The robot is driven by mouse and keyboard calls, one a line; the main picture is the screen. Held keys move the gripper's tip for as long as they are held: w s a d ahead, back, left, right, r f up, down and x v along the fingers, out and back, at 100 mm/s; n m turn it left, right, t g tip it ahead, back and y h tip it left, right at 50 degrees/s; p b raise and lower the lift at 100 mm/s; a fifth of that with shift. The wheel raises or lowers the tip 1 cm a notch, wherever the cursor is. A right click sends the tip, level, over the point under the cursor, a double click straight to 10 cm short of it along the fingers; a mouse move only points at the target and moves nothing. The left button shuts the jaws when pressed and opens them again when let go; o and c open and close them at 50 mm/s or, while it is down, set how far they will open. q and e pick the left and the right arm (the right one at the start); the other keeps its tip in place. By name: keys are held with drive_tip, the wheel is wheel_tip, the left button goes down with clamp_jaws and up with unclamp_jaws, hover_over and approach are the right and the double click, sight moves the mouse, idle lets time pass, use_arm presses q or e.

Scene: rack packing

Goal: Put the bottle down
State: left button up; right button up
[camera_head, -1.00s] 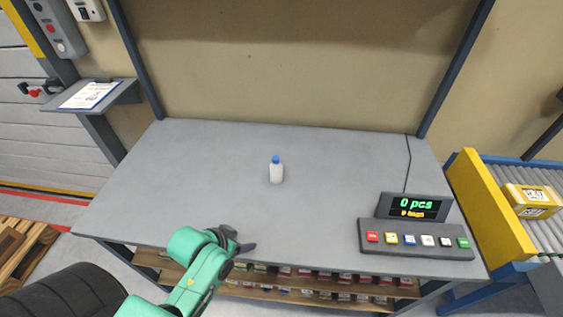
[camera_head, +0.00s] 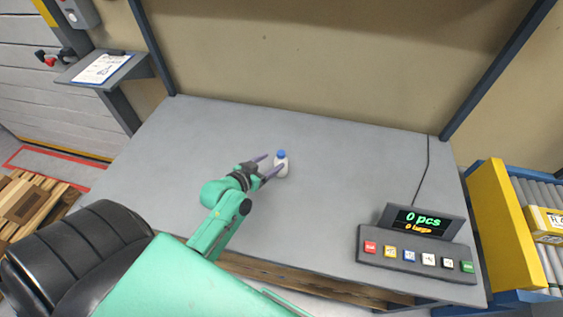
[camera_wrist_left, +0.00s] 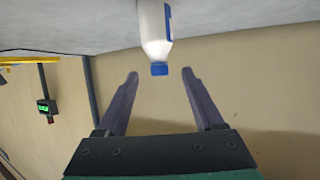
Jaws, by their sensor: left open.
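A white bottle (camera_head: 281,164) with a blue cap stands upright on the grey table (camera_head: 330,190), near its middle. It also shows in the left wrist view (camera_wrist_left: 154,28), upside down there, with the blue cap pointing down between the fingers. My left gripper (camera_head: 268,166) is open, with its two fingers at the near-left side of the bottle. In the left wrist view the fingers (camera_wrist_left: 160,75) are apart, with a gap on each side of the cap. My right gripper is not in view.
A control box (camera_head: 415,255) with coloured buttons and a display (camera_head: 422,221) stands at the table's right front. A yellow-sided roller conveyor (camera_head: 503,225) is to the right. The table around the bottle is clear.

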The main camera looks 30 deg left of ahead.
sight(278, 156)
use_arm(q)
drive_tip(key=x, duration=0.3)
drive_tip(key=p+x, duration=0.1)
drive_tip(key=shift+w+d+r, duration=0.1)
drive_tip(key=shift+w+r, duration=0.1)
drive_tip(key=shift+w, duration=0.05)
drive_tip(key=shift+w+f, duration=0.1)
drive_tip(key=shift+f, duration=0.05)
clamp_jaws()
idle(0.9)
